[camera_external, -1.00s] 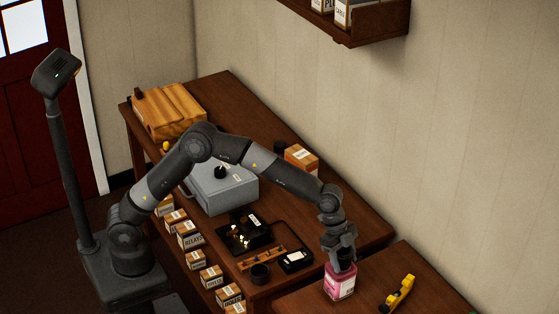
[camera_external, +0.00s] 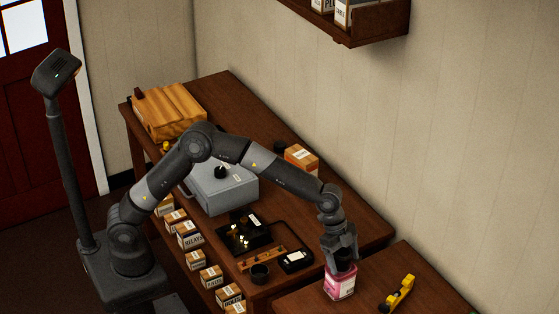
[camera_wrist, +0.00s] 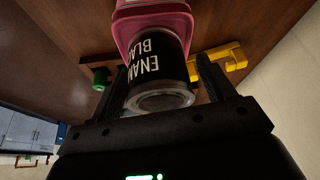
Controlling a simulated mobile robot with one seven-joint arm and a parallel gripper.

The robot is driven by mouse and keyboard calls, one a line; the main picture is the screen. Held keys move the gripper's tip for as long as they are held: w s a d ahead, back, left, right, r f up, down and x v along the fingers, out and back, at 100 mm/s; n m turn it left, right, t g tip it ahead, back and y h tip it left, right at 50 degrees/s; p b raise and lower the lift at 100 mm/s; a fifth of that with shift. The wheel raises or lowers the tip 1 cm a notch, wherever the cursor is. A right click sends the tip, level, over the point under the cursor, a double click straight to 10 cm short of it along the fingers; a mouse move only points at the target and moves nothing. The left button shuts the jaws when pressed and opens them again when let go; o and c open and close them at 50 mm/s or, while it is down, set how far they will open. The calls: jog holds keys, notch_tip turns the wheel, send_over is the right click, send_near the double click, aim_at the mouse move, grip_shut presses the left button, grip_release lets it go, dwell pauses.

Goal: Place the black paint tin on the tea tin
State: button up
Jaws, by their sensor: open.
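The black paint tin (camera_wrist: 158,65), with a white ENAMEL BLACK label and a silver rim, stands on a pink tin (camera_wrist: 150,20), which looks like the tea tin. In the external view the pink tin (camera_external: 340,285) stands on the front table, and the dark tin (camera_external: 345,266) shows on its top beneath my gripper (camera_external: 341,256). In the wrist view my gripper (camera_wrist: 160,88) is open, with one finger on each side of the black tin. Whether a finger touches it I cannot tell.
A yellow tool (camera_external: 398,293) lies right of the pink tin. A wall shelf (camera_external: 370,28) hangs above.

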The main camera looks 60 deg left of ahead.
jog(key=w+v, duration=0.1)
jog(key=v, duration=1.1)
jog(key=s+a+r+n+t+y, duration=0.1)
jog(key=s+a+r+n, duration=0.1)
jog(key=a, duration=0.4)
jog(key=s+a+r+n+t+y, duration=0.1)
jog(key=s+a+r, duration=0.15)
jog(key=a, duration=0.45)
jog(key=s+a+r+n+t+y, duration=0.15)
jog(key=s+a+n, duration=0.45)
jog(key=a, duration=0.7)
jog(key=s+a+f+n, duration=0.3)
jog(key=s+a, duration=0.5)
jog(key=s, duration=0.1)
jog(key=s+a+f+n+t, duration=0.1)
jog(key=s+a+f+n, duration=0.1)
jog(key=s+a, duration=0.7)
jog(key=shift+s+f+n+y, duration=0.25)
jog(key=shift+f+n+y, duration=0.2)
jog(key=shift+n, duration=0.45)
